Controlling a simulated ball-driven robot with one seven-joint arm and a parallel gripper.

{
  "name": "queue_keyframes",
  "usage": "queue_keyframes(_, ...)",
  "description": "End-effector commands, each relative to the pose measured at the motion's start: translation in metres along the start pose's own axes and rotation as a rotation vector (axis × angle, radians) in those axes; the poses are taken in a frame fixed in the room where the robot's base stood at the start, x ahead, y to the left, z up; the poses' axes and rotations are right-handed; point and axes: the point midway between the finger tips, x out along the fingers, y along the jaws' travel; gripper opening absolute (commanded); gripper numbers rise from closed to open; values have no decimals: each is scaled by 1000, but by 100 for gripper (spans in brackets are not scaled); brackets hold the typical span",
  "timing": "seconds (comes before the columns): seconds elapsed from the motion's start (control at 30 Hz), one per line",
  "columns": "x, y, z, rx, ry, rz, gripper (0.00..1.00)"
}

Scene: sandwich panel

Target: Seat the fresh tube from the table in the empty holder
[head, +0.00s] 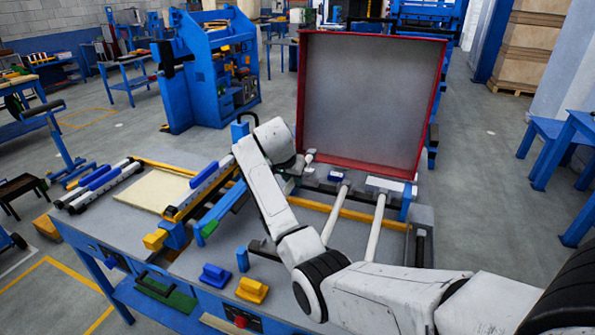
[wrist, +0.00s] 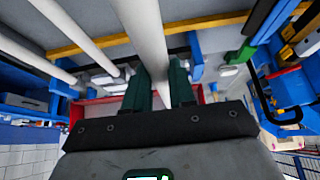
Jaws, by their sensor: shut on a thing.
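My gripper (wrist: 160,76) has its two dark green fingers shut on a white tube (wrist: 142,30), which passes between them in the wrist view. In the head view my arm hides most of the gripper and the held tube. Two other white tubes, a left one (head: 337,212) and a right one (head: 376,228), lie side by side to the right of my arm. Their far ends meet a blue-and-white end fitting (head: 337,176) and a wider white one (head: 384,184). I cannot tell which holder is empty.
A red-framed grey panel (head: 372,105) stands upright behind the fittings. A yellow rail (head: 345,213) crosses by the tubes. Blue (head: 215,276) and yellow (head: 252,289) blocks sit near the table's front edge. Black-and-white bars (head: 105,186) and a cream board (head: 152,190) lie at left.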

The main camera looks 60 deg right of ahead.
Motion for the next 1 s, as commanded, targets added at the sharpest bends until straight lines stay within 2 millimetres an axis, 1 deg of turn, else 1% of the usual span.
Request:
queue_keyframes(0.27, 10, 0, 6, -1, 1, -1, 0)
queue_keyframes(1.0, 66, 0, 38, -2, 0, -1, 0)
